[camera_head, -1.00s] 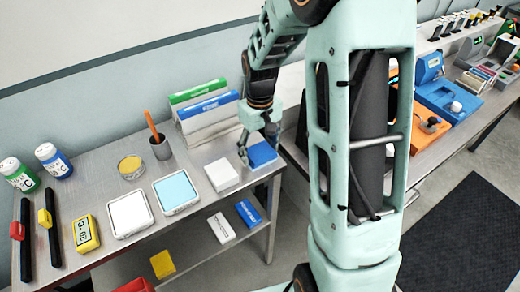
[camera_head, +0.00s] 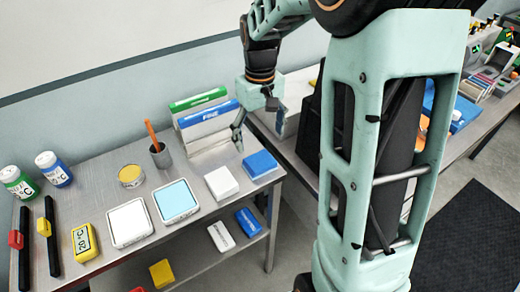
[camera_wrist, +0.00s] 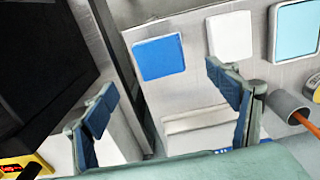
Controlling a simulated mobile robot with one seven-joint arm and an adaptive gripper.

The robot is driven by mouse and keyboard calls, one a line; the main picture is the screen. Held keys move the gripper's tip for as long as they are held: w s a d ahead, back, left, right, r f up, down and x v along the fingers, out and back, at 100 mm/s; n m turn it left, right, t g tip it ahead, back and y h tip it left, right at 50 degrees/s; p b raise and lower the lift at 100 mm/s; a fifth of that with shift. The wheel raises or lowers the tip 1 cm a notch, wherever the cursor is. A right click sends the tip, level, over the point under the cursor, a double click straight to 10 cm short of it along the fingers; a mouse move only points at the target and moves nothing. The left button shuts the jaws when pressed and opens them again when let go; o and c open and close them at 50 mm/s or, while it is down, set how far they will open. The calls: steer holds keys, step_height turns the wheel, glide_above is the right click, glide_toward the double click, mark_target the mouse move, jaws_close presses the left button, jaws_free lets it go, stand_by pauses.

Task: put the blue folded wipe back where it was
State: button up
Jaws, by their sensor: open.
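The blue folded wipe (camera_head: 260,164) lies flat on the steel table at its right end, just right of a white folded wipe (camera_head: 222,182). It also shows in the wrist view (camera_wrist: 158,57), with the white wipe (camera_wrist: 229,36) beside it. My gripper (camera_head: 259,134) is open and empty, above and behind the blue wipe, apart from it. In the wrist view its two fingers (camera_wrist: 165,103) stand wide apart with nothing between them.
Two upright boxes, one green-topped (camera_head: 198,100) and one blue-topped (camera_head: 207,112), stand behind the wipes near my gripper. A grey cup with an orange stick (camera_head: 160,154), a white tray (camera_head: 130,222) and a light-blue tray (camera_head: 175,200) stand left. A lower shelf holds small packs (camera_head: 248,221).

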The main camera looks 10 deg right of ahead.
steer(key=shift+r, duration=1.6)
